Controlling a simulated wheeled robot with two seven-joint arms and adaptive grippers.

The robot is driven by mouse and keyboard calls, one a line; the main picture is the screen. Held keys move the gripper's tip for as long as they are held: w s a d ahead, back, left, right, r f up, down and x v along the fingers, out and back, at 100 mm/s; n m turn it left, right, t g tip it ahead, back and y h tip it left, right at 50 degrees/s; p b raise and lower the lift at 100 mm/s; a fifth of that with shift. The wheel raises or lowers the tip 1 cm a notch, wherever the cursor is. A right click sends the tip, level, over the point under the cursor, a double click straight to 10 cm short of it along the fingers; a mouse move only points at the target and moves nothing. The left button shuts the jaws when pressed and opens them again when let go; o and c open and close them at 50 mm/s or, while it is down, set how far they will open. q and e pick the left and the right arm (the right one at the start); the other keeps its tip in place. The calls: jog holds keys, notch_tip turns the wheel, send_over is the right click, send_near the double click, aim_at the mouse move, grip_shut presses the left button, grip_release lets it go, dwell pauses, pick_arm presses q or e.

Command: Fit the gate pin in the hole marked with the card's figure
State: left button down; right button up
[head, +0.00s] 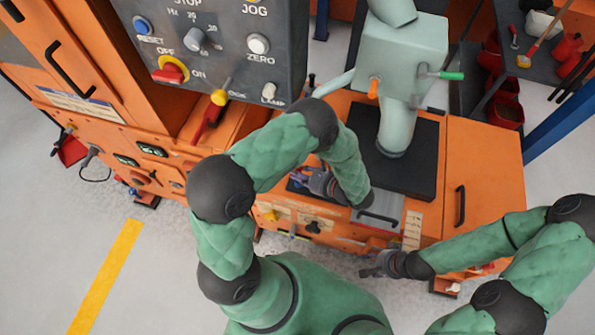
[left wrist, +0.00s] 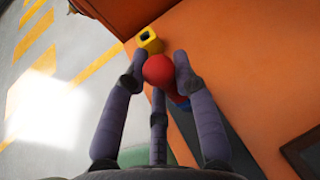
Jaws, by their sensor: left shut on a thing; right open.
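My left gripper (head: 300,178) is at the front edge of the orange machine's low section. In the left wrist view my left gripper's fingers (left wrist: 165,70) are closed around a red round-headed piece (left wrist: 158,69), which looks like the gate pin. Its lower part is partly hidden by a finger. In the head view the held piece is too small to make out. Cream label plates (head: 290,217) are on the front face below the gripper. Their figures are too small to read. My right gripper (head: 368,264) is open and empty, low in front of the machine.
A yellow block with a dark square opening (left wrist: 150,41) is just beyond the red head. A grey control panel (head: 215,45) stands at upper left. A pale green spout (head: 400,60) rises from a black plate (head: 420,165). Grey floor (head: 165,275) is open at lower left.

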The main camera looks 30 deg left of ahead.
pick_arm(q)
jog(key=shift+f, duration=0.75)
jog(key=c, duration=0.9)
grip_release()
jog(key=v, duration=1.2)
